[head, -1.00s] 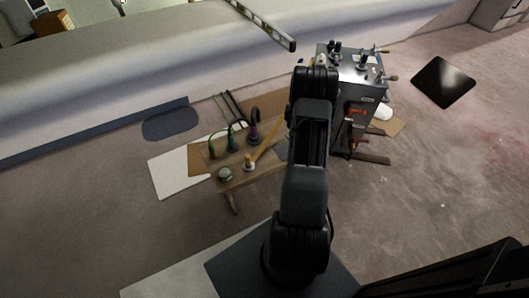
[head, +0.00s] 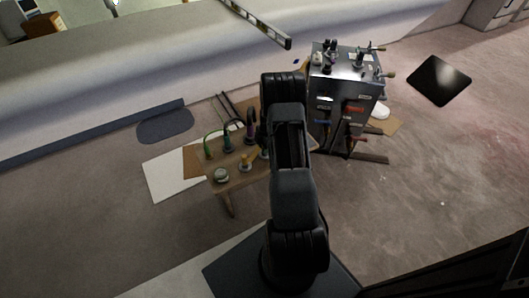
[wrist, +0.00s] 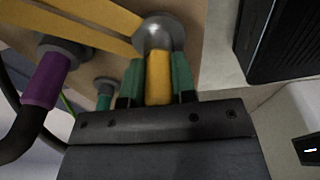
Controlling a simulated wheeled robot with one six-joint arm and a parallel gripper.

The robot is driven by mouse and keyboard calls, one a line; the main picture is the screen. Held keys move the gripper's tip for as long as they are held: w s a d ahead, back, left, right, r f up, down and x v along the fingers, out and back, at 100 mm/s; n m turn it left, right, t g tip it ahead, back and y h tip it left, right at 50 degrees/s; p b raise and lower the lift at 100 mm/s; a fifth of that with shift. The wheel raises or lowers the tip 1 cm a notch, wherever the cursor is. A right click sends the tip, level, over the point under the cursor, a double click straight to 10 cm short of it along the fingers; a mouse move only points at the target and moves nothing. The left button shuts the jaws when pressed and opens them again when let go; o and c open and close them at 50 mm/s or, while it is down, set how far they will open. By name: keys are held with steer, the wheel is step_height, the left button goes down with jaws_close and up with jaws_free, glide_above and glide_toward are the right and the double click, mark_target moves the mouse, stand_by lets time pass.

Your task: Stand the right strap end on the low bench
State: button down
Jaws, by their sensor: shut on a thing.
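The low bench (head: 235,184) is a brown wooden top with round-based ends standing on it. My gripper (wrist: 157,84) is shut on the yellow right strap end (wrist: 159,72), its green finger pads on either side. A round grey metal base (wrist: 159,34) shows at that end, over the brown bench top in the wrist view. I cannot tell whether the base touches the wood. Yellow strap (wrist: 75,28) runs off to the upper left.
A purple hose end (wrist: 47,82) and a green one (wrist: 105,92) stand left of my gripper. A grey round knob (head: 221,175) sits at the bench's front left. A dark metal cabinet (head: 343,85) with clamps and handles stands close on the right.

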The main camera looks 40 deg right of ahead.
steer(key=shift+f+b, duration=0.4)
steer(key=shift+f, duration=1.05)
steer(key=shift+f, duration=0.1)
steer(key=shift+f, duration=0.1)
steer(key=c, duration=0.9)
jaws_free()
